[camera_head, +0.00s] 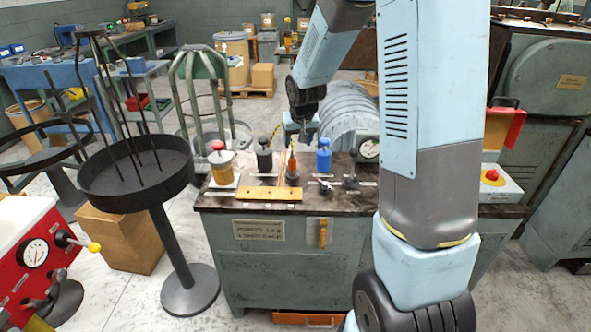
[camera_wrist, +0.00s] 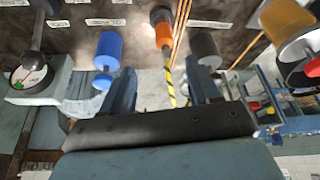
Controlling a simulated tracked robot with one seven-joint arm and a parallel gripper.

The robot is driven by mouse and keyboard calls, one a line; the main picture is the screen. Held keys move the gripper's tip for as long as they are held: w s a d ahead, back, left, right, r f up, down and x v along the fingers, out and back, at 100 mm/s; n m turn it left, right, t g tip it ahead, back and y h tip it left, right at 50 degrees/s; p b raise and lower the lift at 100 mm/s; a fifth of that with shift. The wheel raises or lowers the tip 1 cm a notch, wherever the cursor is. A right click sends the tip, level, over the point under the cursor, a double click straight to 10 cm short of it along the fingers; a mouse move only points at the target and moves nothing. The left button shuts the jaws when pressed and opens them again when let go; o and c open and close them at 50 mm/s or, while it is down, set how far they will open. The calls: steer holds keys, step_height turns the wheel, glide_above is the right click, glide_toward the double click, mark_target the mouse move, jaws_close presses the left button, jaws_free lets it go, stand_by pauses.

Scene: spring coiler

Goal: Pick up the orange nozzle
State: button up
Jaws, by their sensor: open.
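The orange nozzle (camera_head: 292,165) stands on the dark worktop between a black-topped piece on its left and a blue piece on its right. In the wrist view the orange nozzle (camera_wrist: 163,36) is at the top middle, beyond the fingertips and roughly in line with the gap between them. My gripper (camera_head: 302,132) is above the far part of the bench. In the wrist view my gripper (camera_wrist: 162,85) is open, with nothing between its two fingers but background and a striped rod seen through the gap.
The blue piece (camera_head: 323,155) and black piece (camera_head: 264,154) stand close on either side. A red-topped amber jar (camera_head: 220,166) is farther left. A yellow bar (camera_head: 271,194) lies along the front. A dial gauge (camera_head: 368,149) is at right. A yellow-black striped rod (camera_wrist: 172,92) rises behind.

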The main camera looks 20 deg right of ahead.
mark_target(293, 160)
steer(key=x, duration=0.7)
steer(key=shift+w+f, duration=0.15)
steer(key=shift+f, duration=0.1)
steer(key=x, duration=0.3)
steer(key=shift+w+a+f, duration=0.1)
steer(key=shift+a+f, duration=0.2)
steer(key=shift+a, duration=0.1)
steer(key=shift+x, duration=0.85)
steer(key=shift+c, duration=0.2)
jaws_close()
